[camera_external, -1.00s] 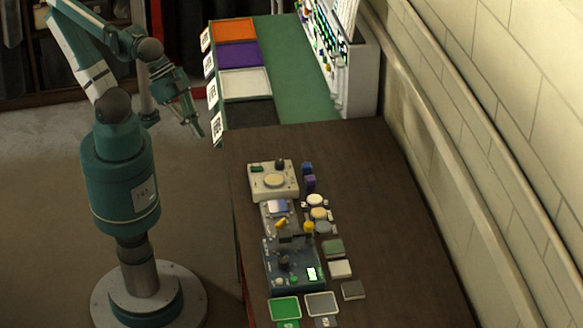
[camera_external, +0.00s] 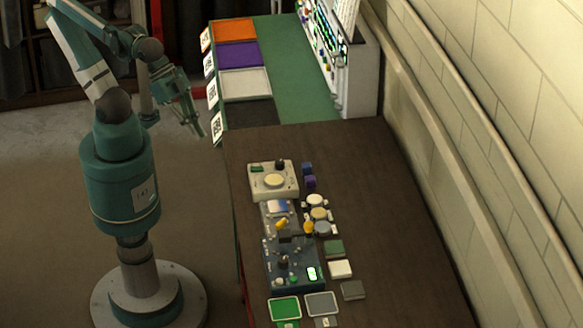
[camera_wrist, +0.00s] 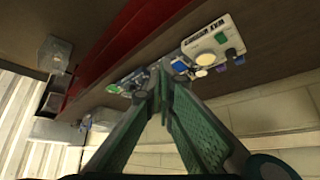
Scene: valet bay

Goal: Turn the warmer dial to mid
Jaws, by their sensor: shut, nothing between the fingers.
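A cream warmer (camera_external: 287,190) with a round pale disc on top stands at the far end of the device row on the dark brown table. Its small dark dial (camera_external: 280,164) sits at its far right corner. The dial's pointer angle is too small to read. In the wrist view, the warmer (camera_wrist: 205,45) is upper right, beyond the fingertips, with lettering on its face and the dark dial (camera_wrist: 230,53) at one corner. My gripper (camera_external: 191,127) is shut and empty, in the air left of the table, well apart from the warmer. Its fingertips also show in the wrist view (camera_wrist: 160,84).
A blue-grey box (camera_external: 295,279) with knobs and a lit display stands nearer, with yellow levers behind it. Round tins, blocks and two trays (camera_external: 321,303) lie around. The table's right side is clear. Orange, purple and white bins (camera_external: 236,55) stand behind.

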